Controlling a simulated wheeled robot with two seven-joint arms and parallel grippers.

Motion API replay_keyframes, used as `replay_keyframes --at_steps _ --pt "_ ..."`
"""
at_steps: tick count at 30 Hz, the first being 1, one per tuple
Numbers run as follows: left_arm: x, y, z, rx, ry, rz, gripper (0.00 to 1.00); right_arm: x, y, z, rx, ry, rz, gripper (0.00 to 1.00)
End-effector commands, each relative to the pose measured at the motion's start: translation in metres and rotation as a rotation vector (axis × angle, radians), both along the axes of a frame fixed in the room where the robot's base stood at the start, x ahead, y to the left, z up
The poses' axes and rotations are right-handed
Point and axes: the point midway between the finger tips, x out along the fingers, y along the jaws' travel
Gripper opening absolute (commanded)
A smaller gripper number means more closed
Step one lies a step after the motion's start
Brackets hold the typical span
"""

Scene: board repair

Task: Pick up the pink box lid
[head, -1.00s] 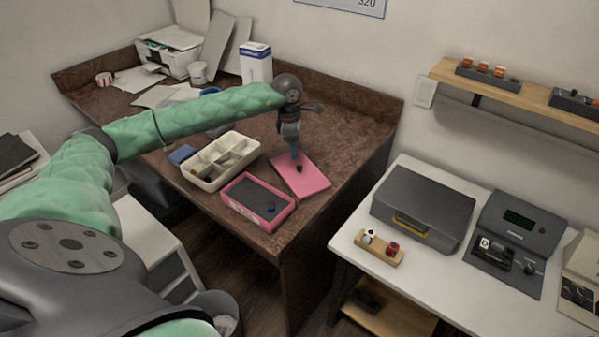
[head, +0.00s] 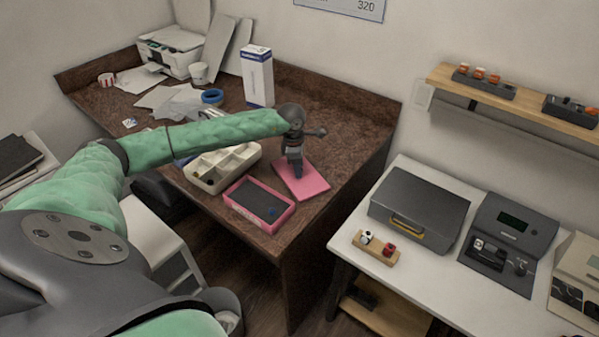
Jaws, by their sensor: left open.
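The pink box lid (head: 309,186) lies flat on the brown desk, to the right of and behind the open pink box (head: 287,213). The box has a dark inside with a small blue thing in it. My left gripper (head: 298,175) points down over the lid's back left part, very close to it or touching; I cannot tell which. It is open, and its fingertips are partly hidden by the gripper body. My right gripper is not in view.
A cream compartment tray (head: 205,188) stands left of the pink box, partly behind my arm. A tall white-blue carton (head: 258,78) stands behind. A white side table (head: 345,243) with a dark grey case (head: 418,203) stands to the right. The desk right of the lid is clear.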

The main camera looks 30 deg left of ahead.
Motion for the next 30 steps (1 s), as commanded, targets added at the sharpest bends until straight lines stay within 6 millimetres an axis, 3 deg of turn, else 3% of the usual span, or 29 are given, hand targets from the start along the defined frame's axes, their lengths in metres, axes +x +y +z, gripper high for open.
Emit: replay_keyframes --at_steps 10,17,30 --pt "-0.0001 -0.0008 -0.0045 0.0 0.001 -0.001 0.45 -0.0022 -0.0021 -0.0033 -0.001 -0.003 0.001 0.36" --pt "-0.0001 -0.0007 -0.0042 0.0 0.0 -0.001 0.0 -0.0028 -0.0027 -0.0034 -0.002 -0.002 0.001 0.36" --pt "0.0004 -0.0005 -0.0022 0.001 -0.001 -0.001 0.0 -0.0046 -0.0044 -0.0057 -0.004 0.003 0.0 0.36"
